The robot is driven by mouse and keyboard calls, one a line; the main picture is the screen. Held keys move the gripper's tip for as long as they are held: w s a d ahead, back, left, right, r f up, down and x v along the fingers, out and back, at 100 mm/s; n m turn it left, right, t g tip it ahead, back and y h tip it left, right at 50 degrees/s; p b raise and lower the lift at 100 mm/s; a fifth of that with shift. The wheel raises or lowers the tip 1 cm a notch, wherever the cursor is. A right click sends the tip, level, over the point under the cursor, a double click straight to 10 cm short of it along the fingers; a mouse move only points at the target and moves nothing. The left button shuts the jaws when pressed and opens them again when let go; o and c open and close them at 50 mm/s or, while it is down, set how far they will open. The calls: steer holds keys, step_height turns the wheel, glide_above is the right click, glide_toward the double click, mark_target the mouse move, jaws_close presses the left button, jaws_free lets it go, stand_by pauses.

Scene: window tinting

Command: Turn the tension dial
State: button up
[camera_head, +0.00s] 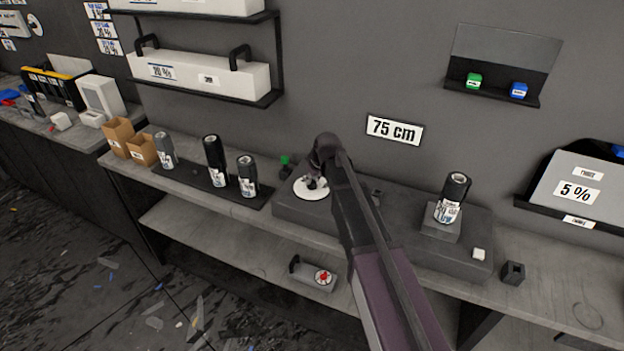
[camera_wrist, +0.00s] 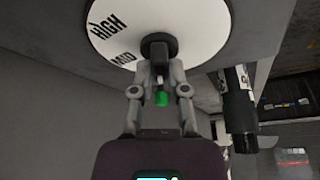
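Several dark canisters (camera_head: 214,162) stand left of the block, near a green-topped item (camera_head: 285,161). Another canister (camera_head: 453,197) stands on the block's right part. A lower shelf holds a box with a red knob (camera_head: 323,277). A 75 cm sign (camera_head: 394,130) hangs on the wall.

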steer(key=o, duration=0.4)
steer(key=shift+m, duration=0.6)
